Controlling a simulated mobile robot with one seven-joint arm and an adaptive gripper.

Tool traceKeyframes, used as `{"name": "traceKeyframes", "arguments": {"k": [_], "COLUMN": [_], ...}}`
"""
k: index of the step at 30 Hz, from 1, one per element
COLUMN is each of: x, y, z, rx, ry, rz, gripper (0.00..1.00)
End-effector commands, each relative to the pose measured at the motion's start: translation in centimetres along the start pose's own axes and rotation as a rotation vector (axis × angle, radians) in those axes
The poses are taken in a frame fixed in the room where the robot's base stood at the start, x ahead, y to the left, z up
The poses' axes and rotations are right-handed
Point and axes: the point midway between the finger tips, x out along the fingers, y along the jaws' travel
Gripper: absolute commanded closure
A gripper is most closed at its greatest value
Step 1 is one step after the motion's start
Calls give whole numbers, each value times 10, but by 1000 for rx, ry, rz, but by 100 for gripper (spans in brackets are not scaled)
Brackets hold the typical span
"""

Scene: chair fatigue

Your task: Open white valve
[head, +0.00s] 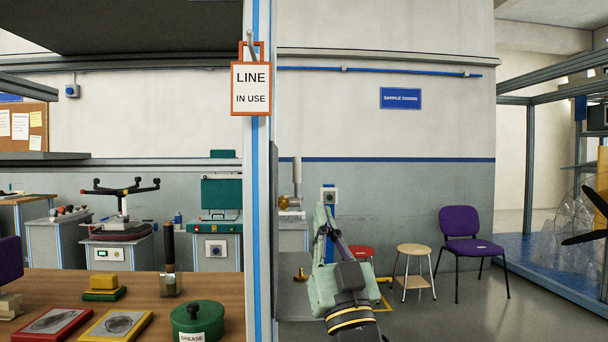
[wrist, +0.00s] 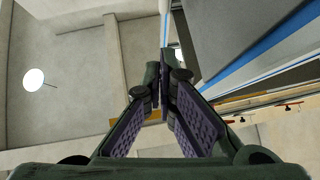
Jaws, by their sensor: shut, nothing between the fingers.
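No white valve can be made out for certain. In the head view, a pale upright pipe piece with a brass-coloured fitting (head: 297,180) shows just right of the blue-striped post; I cannot tell whether it is a valve. My gripper (wrist: 163,78) shows in the wrist view with its fingers together and nothing between them. It is tilted up, with the ceiling behind it and no valve near it.
The blue-striped post (head: 261,200) carries a hanging "LINE IN USE" sign (head: 251,89). A wooden table (head: 60,285) at left holds a green grease pot (head: 198,320). A blue pipe (head: 400,71) runs along the wall. A stool (head: 414,250) and purple chair (head: 460,222) stand right.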

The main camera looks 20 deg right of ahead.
Motion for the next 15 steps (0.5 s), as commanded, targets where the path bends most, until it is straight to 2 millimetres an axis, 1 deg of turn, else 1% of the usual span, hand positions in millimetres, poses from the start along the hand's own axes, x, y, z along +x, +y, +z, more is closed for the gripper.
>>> {"name": "traceKeyframes", "arguments": {"k": [5, 8, 11, 15], "x": [4, 14, 31, 62], "y": [0, -1, -2, -2], "z": [0, -1, -2, -3], "rx": [1, 2, 2, 0], "ry": [-1, -1, -1, -1], "rz": [-1, -2, -3, -3], "gripper": [100, 100, 100, 100]}}
